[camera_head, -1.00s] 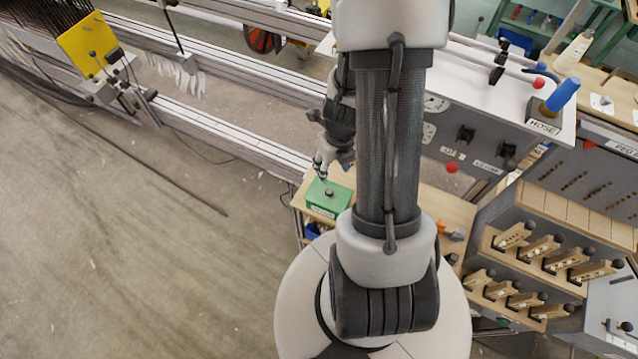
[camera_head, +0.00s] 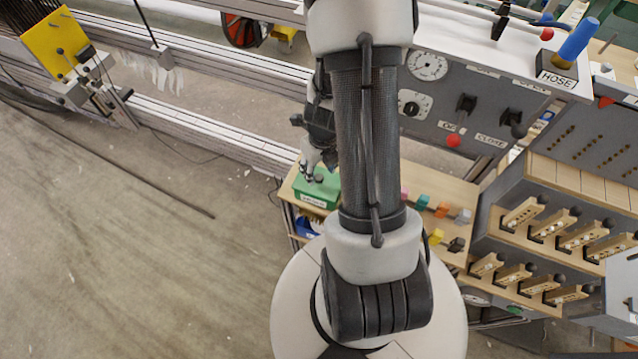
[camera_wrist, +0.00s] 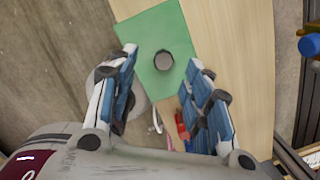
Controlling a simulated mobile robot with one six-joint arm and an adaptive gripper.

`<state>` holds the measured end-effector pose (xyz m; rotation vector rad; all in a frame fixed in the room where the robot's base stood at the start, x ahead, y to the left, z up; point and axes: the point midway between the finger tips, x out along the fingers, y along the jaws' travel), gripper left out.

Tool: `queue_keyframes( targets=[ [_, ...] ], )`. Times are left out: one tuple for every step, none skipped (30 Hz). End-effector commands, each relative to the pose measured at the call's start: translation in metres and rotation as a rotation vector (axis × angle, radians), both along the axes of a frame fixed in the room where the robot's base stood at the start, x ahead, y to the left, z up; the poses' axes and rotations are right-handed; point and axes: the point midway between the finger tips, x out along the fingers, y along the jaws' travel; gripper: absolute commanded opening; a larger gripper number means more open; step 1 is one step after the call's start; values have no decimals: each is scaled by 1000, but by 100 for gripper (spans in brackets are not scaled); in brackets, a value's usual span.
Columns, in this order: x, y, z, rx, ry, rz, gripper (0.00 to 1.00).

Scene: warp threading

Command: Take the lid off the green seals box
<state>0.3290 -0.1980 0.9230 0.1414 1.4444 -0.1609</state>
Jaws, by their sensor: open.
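The green seals box (camera_head: 312,198) sits on the left end of a wooden bench, with its green lid on. In the wrist view the flat green lid (camera_wrist: 150,32) has a round dark knob (camera_wrist: 163,60) near its middle. My gripper (camera_head: 312,176) is just above the lid in the head view. In the wrist view my gripper (camera_wrist: 168,62) is open, with one finger on each side of the knob and nothing held. I cannot tell whether the fingertips touch the lid.
The wooden bench (camera_head: 440,195) carries several small coloured blocks to the right of the box. A grey control panel (camera_head: 455,95) with dials and knobs stands behind it. Wooden pieces (camera_head: 525,213) rest on a rack at right. A blue bin (camera_head: 306,228) sits below the box.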

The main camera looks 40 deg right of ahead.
Motion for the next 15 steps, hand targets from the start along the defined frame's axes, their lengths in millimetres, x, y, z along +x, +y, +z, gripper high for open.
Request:
queue_keyframes(
  targets=[
    [0, -1, -7, 0, 0, -1, 46],
    [0, -2, -11, 0, 0, -1, 46],
    [0, -3, -16, 0, 0, -2, 46],
    [0, -4, -20, 0, 0, -2, 46],
    [0, -5, -24, 0, 0, -3, 46],
    [0, -6, -29, 0, 0, -3, 46],
    [0, -7, -33, 0, 0, -2, 46],
    [1, -6, -38, 1, 1, -1, 46],
    [1, -6, -42, 1, 1, -1, 46],
    [2, -6, -45, 1, 1, -1, 46],
    [2, -6, -47, 1, 1, -1, 46],
    [2, -6, -49, 1, 1, -1, 46],
    [3, -6, -49, 1, 1, -1, 46],
    [3, -6, -49, 1, 1, -1, 46],
    [3, -6, -48, 0, 1, -1, 46]
  ],
)
